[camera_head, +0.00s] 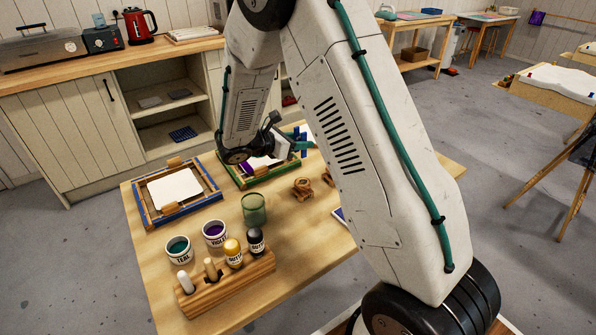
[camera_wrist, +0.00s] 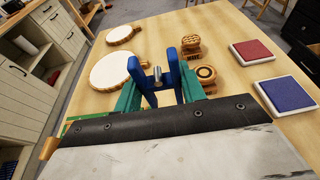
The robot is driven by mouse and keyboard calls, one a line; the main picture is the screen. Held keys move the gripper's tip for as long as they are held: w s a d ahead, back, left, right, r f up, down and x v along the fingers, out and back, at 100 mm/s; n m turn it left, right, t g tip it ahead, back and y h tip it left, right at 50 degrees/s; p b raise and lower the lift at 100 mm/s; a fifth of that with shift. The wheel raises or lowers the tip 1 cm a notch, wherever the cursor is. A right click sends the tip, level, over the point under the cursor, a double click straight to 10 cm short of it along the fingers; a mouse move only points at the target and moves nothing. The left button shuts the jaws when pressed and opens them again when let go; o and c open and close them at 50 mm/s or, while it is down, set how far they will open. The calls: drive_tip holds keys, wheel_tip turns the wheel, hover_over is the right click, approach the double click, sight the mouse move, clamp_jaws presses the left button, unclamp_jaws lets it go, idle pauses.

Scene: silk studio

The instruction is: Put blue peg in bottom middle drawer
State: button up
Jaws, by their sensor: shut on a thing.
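In the head view my gripper (camera_head: 303,141) is above the far side of the wooden table, partly hidden by my arm. Pale cabinet fronts (camera_wrist: 14,73) with handles are at the left of the wrist view. I cannot make out which one is the bottom middle drawer.
The table (camera_wrist: 222,22) holds a round white-topped board (camera_wrist: 108,74), wooden stamps (camera_wrist: 191,44), a red pad (camera_wrist: 258,52) and a blue pad (camera_wrist: 286,93). Framed screens (camera_head: 176,188), paint jars (camera_head: 179,249) and a wooden bottle rack (camera_head: 228,285) stand on it too.

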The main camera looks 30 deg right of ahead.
hover_over(299, 176)
wheel_tip(299, 176, down, 8)
drive_tip(key=shift+f, duration=0.1)
idle(0.3)
drive_tip(key=o, duration=0.9)
drive_tip(key=shift+o, duration=0.2)
